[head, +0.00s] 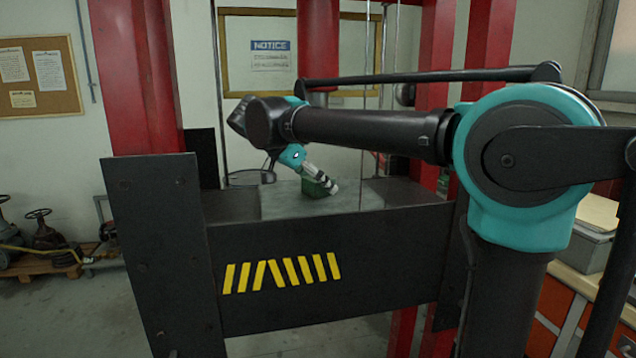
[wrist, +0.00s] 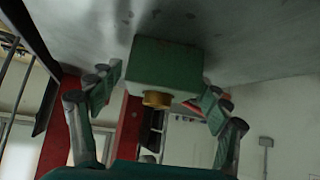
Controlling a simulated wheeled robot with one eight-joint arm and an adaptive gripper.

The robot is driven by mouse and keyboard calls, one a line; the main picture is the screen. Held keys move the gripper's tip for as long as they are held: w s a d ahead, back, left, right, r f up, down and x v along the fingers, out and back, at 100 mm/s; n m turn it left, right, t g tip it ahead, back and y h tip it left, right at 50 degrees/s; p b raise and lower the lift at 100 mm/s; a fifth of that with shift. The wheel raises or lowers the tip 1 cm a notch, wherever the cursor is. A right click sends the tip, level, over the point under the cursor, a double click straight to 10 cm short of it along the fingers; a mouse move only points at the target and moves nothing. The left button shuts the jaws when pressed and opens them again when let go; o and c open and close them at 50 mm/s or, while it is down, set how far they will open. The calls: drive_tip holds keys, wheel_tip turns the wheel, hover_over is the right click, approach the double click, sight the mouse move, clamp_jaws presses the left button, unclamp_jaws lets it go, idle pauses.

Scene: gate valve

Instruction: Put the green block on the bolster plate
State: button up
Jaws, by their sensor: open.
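The green block (head: 312,188) sits on the grey bolster plate (head: 283,206) in the head view, toward the plate's back right. My gripper (head: 326,184) is low over the plate at the block, its fingers partly overlapping the block in this view. In the wrist view, which looks upside down, the green block (wrist: 165,66) rests against the plate surface (wrist: 260,35) and shows a brass-coloured round end (wrist: 157,99). The fingers of my gripper (wrist: 160,90) are spread on both sides of the block, with visible gaps.
A dark press frame with yellow stripes (head: 282,273) stands in front of the plate. Red columns (head: 143,75) rise behind it. A thin vertical rod (head: 364,120) passes near my gripper. Valves on a pallet (head: 45,240) are on the floor at left.

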drive_tip(key=shift+r, duration=0.1)
drive_tip(key=v, duration=1.2)
